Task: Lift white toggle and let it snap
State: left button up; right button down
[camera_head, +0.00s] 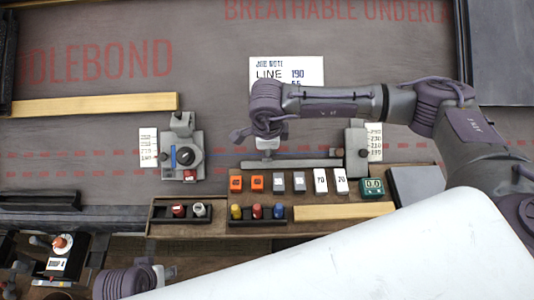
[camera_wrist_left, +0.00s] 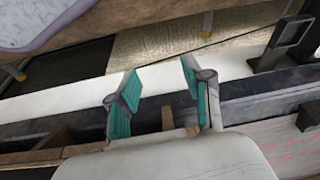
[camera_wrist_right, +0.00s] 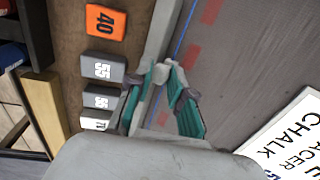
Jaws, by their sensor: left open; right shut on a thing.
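The white toggle (camera_wrist_right: 164,74) shows as a small pale piece between the fingertips of my right gripper (camera_wrist_right: 165,84) in the right wrist view. The teal fingers are closed on it, beside a grey rail. In the head view my right gripper (camera_head: 267,144) points down at the left part of the rail (camera_head: 290,163); the wrist hides most of the fingers and the toggle. My left gripper (camera_wrist_left: 158,82) is open and empty, with its teal fingers apart over a dark ledge. Only part of my left arm shows at the bottom of the head view.
A grey fixture with a black knob (camera_head: 185,156) stands left of the rail. Numbered blocks (camera_head: 297,182) line the wooden shelf below, with coloured chalk bottles (camera_head: 257,212) in a dark tray. A job note (camera_head: 290,68) lies behind.

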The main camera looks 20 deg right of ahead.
jog(key=shift+r+p, duration=0.3)
jog(key=shift+r, duration=0.35)
jog(key=shift+s+r+p, duration=0.2)
jog(key=shift+r+p, duration=0.1)
jog(key=shift+r, duration=0.1)
jog(key=shift+s+a+r+p, duration=0.15)
jog(key=shift+s+r+p, duration=0.2)
jog(key=shift+r, duration=0.1)
jog(key=shift+s+r, duration=0.1)
jog(key=shift+r, duration=0.05)
jog(key=c, duration=1.1)
grip_release()
pick_arm(q)
notch_tip(320, 180, down, 8)
jog(key=shift+r, duration=0.15)
pick_arm(e)
jog(key=shift+o, duration=0.7)
jog(key=shift+s+f, duration=0.15)
jog(key=shift+f, duration=0.05)
